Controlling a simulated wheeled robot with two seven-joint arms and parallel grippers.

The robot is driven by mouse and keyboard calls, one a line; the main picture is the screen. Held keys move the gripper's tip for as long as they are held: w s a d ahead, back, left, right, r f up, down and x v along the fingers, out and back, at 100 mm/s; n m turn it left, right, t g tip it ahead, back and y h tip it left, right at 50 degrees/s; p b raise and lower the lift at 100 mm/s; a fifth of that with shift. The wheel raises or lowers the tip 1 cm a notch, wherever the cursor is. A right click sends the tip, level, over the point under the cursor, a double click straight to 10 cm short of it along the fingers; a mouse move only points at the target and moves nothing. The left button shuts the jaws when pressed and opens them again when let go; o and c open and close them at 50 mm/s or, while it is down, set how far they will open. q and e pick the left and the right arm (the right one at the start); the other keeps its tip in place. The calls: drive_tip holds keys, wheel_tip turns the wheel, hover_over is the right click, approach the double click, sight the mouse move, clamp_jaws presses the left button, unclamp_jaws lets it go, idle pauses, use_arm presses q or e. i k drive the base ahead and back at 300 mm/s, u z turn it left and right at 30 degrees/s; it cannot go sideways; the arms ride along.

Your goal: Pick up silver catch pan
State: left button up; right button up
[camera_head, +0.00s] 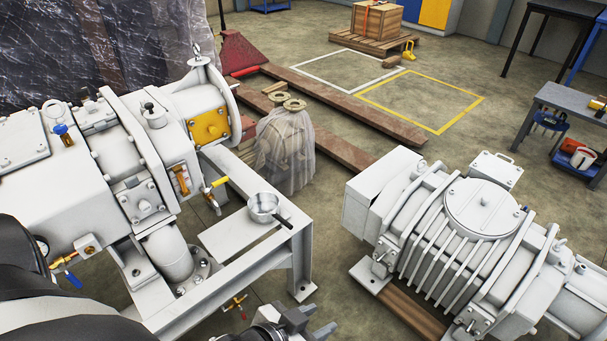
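The silver catch pan (263,204) is a small round metal pan with a dark-tipped handle pointing to the lower right. It sits upright on a flat pale plate of the grey steel frame (240,242), beside the large pump on the left. My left gripper (318,319) is at the bottom edge, nearer to me than the pan and apart from it. Its two fingertips show with a gap between them, and nothing is seen in it. Part of this gripper is cut off by the picture's edge. My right gripper is not in view.
A large pale pump (120,160) with valves stands left of the pan. A second ribbed pump (465,240) stands at the right on wooden beams. A frame leg and a lower valve (235,303) are near my gripper. A plastic-wrapped object (285,150) stands behind the pan.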

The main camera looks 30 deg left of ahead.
sight(264, 207)
drive_tip(key=i, duration=1.05)
drive_tip(key=u, duration=2.5)
drive_tip(key=i, duration=0.5)
drive_tip(key=u, duration=0.1)
